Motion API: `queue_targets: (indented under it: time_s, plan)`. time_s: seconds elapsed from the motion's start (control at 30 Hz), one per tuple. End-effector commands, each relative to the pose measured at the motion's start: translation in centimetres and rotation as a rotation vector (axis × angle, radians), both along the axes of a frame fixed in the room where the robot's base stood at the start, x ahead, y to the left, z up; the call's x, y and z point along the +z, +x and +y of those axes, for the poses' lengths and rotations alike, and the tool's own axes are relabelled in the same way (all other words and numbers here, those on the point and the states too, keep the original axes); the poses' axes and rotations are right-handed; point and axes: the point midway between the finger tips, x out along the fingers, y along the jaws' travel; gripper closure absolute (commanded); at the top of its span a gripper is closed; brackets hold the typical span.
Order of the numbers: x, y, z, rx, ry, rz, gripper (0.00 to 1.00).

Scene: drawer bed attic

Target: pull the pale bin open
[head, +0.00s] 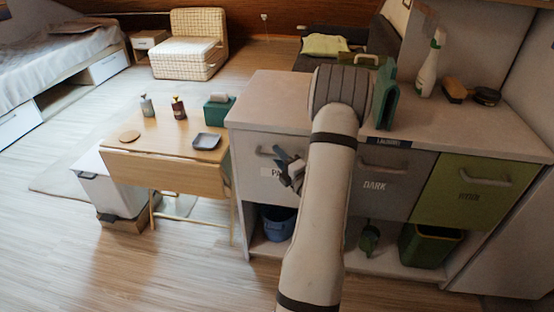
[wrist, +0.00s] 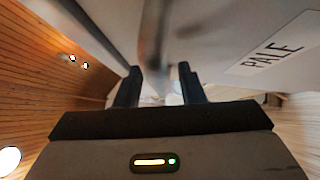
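The pale bin (head: 253,178) is the light front at the left end of the cabinet, and it looks closed. Its label, partly hidden by my gripper in the head view, reads PALE in the wrist view (wrist: 274,55). Its grey handle (head: 264,152) shows left of my gripper; my gripper hides the rest. My gripper (head: 285,160) is at the bin front, by the handle. In the wrist view its two dark fingers (wrist: 160,84) stand apart, with the blurred handle (wrist: 154,35) running ahead of the gap between them. I cannot tell if they touch it.
A grey DARK bin (head: 395,187) and a green bin (head: 480,192) are to the right. A blue bucket (head: 279,223) and a green bin (head: 428,245) stand below. A wooden table (head: 165,165) stands close on the left. The floor in front is clear.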

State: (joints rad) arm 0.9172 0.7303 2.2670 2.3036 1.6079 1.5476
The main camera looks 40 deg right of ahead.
Motion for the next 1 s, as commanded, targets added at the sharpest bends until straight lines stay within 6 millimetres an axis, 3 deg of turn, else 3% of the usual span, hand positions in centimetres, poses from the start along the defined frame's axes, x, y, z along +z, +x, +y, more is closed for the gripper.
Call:
queue_targets:
  time_s: [0.43, 0.73, 0.77, 0.87, 1.0]
  plan:
    - [0.0, 0.0, 0.0, 0.0, 0.0, 0.0, 1.0]
    - [0.0, 0.0, 0.0, 0.001, 0.0, 0.0, 1.0]
    - [-0.1, 0.0, 1.9, 0.006, 0.004, 0.003, 1.0]
    - [0.0, 0.1, 0.7, 0.004, 0.001, 0.001, 1.0]
    - [0.0, 0.7, 1.3, 0.017, 0.0, 0.001, 1.0]
